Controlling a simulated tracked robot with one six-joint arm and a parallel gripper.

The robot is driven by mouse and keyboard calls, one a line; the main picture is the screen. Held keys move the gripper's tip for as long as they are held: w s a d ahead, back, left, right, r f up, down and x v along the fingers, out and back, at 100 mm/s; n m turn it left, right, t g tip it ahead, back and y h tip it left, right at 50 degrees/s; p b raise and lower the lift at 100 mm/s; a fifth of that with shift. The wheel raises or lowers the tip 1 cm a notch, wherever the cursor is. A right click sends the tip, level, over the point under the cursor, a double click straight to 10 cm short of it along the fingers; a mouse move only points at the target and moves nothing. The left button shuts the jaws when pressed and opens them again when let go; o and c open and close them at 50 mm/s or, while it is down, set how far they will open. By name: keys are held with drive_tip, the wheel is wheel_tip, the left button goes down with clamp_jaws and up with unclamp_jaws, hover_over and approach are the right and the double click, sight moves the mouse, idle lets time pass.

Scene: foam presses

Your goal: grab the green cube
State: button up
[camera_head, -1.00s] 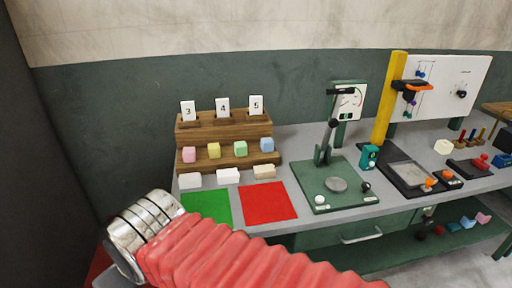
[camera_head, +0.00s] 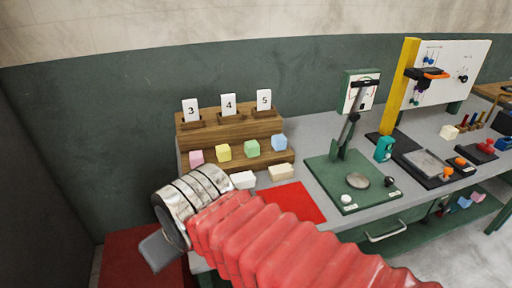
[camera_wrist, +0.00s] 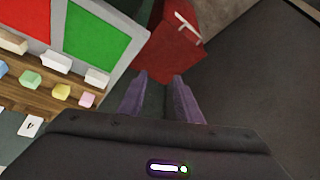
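The green cube (camera_head: 252,147) sits on the lower step of a wooden rack (camera_head: 232,128), between a yellow cube (camera_head: 223,152) and a blue cube (camera_head: 279,142). A pink cube (camera_head: 196,158) is at the left end of that row. In the wrist view the green cube (camera_wrist: 31,80) is at the left, well apart from my fingers. My gripper (camera_wrist: 160,88) is open and empty, its two fingers spread over the dark floor beside the bench. In the head view my gripper (camera_head: 160,250) is low left, partly hidden by my arm, in front of the bench.
Pale blocks (camera_head: 281,172) lie before the rack. Number cards (camera_head: 228,104) stand on its top step. A red mat (camera_head: 292,200) lies on the bench; a green mat (camera_wrist: 95,35) shows in the wrist view. A green press (camera_head: 350,180) stands right. A red cabinet (camera_wrist: 168,45) is near the fingers.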

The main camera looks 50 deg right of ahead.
drive_tip(key=shift+o, duration=0.2)
